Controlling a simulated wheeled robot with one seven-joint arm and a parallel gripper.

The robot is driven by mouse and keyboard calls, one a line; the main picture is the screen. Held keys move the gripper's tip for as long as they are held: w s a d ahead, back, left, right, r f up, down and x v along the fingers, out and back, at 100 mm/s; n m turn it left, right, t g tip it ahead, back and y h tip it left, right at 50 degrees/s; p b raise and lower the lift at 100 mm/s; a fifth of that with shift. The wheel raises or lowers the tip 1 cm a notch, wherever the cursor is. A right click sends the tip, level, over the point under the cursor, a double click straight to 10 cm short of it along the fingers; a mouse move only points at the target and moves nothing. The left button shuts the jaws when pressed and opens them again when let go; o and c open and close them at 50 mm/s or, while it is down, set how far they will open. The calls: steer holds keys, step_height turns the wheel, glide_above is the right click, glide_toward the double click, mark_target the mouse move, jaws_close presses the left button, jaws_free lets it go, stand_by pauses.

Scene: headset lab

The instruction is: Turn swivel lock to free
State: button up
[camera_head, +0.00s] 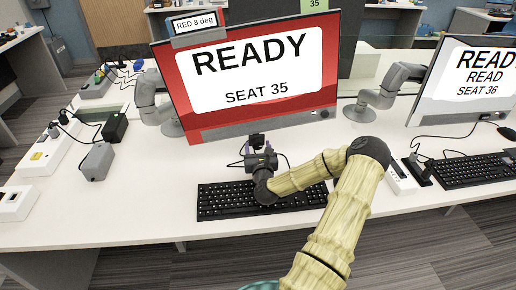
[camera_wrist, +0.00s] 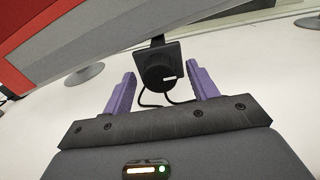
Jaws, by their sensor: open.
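A black round knob (camera_wrist: 158,72) on a square black housing, which looks like the swivel lock, stands between my purple fingers in the wrist view. A small white mark shows on the knob's right side. The black housing (camera_head: 257,140) also shows in the head view, just below the red Seat 35 monitor (camera_head: 180,80), which leans to one side and reads READY. My gripper (camera_wrist: 162,76) is open, with one finger on each side of the knob and visible gaps. In the head view my gripper (camera_head: 260,152) is above the desk, behind the keyboard.
A black keyboard (camera_head: 220,203) lies under my wrist. A label (camera_head: 194,22) reading "RED 8 deg" sits atop the monitor. Cables run behind the knob. The Seat 36 monitor (camera_head: 430,95) and another keyboard (camera_head: 470,172) are right. Adapters (camera_head: 97,161) lie left; the white desk (camera_head: 130,215) is clear at front left.

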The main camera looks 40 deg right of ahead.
steer(key=shift+c, duration=0.2)
steer(key=c, duration=1)
steer(key=shift+o, duration=0.2)
